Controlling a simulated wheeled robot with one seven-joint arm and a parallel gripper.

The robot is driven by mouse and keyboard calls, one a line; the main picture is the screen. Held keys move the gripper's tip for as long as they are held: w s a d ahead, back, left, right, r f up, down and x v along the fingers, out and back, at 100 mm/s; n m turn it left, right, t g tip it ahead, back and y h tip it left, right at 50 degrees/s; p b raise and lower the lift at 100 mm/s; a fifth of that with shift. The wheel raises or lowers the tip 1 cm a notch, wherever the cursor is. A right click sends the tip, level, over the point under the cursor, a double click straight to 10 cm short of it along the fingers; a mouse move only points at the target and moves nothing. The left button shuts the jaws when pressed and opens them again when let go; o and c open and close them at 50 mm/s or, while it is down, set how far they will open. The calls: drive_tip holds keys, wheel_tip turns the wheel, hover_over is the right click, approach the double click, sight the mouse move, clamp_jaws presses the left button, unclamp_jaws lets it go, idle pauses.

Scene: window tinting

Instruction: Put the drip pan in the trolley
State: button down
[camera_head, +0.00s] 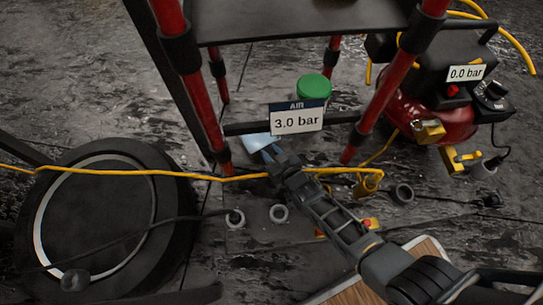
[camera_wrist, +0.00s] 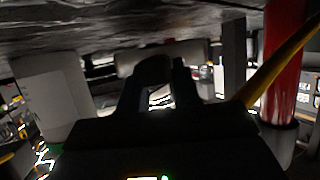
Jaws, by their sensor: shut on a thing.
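My gripper (camera_head: 268,150) reaches low between the red posts, near the floor. Its jaws are shut on a pale, light-blue piece (camera_head: 256,141), probably the drip pan, mostly hidden by the fingers. In the wrist view, which looks upside down, a pale edge (camera_wrist: 185,50) shows at the fingertips of my gripper (camera_wrist: 162,72). A red-posted frame with a black shelf (camera_head: 270,24), probably the trolley, stands above and around the gripper. I cannot tell whether the held piece touches the floor.
A green-lidded jar (camera_head: 314,86) stands behind the AIR 3.0 bar sign (camera_head: 297,118). A red compressor (camera_head: 440,110) sits at the right. A yellow hose (camera_head: 150,173) crosses by my gripper. Small grey rings (camera_head: 278,213) lie on the floor.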

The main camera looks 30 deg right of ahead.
drive_tip(key=shift+f, duration=0.3)
drive_tip(key=shift+f, duration=0.45)
drive_tip(key=c, duration=0.8)
unclamp_jaws()
drive_tip(key=shift+f, duration=0.15)
drive_tip(key=shift+r, duration=0.35)
drive_tip(key=a+r+p+v, duration=0.1)
drive_tip(key=p+v, duration=0.4)
drive_tip(key=v, duration=0.7)
drive_tip(key=shift+d+p, duration=0.4)
drive_tip(key=shift+d, duration=0.05)
